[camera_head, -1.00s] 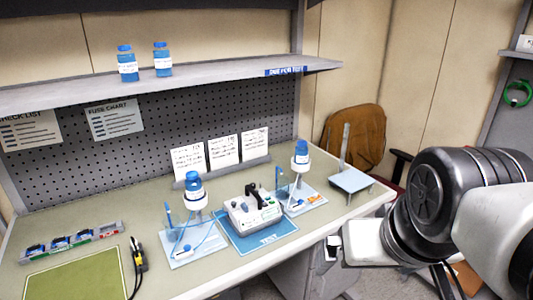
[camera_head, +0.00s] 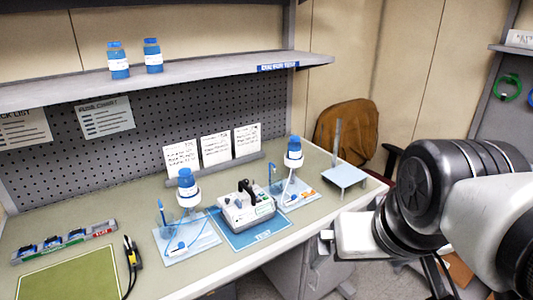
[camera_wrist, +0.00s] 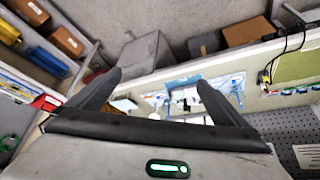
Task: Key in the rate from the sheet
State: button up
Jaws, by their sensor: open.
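A white-grey infusion pump (camera_head: 245,208) with a dark handle sits on a blue mat (camera_head: 272,231) on the bench. Three white printed sheets stand in a rack behind it: left (camera_head: 183,160), middle (camera_head: 216,149) and right (camera_head: 247,140). Their small print is too fine to read here. Blue bottles on stands flank the pump, one at left (camera_head: 187,180) and one at right (camera_head: 294,150). My gripper (camera_wrist: 159,80) is open and empty in the wrist view, with the bench tilted and distant beyond its fingers. In the head view it is right of the bench front, apart from the pump.
A shelf (camera_head: 200,73) with two blue bottles overhangs the bench. A green mat (camera_head: 70,275), a black-and-yellow tool (camera_head: 132,252) and a tray of blue items (camera_head: 65,243) lie at left. A small scale-like stand (camera_head: 344,175) is at the right end, near a brown-draped chair (camera_head: 347,130).

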grip_shut()
dwell(0.3)
dwell(1.2)
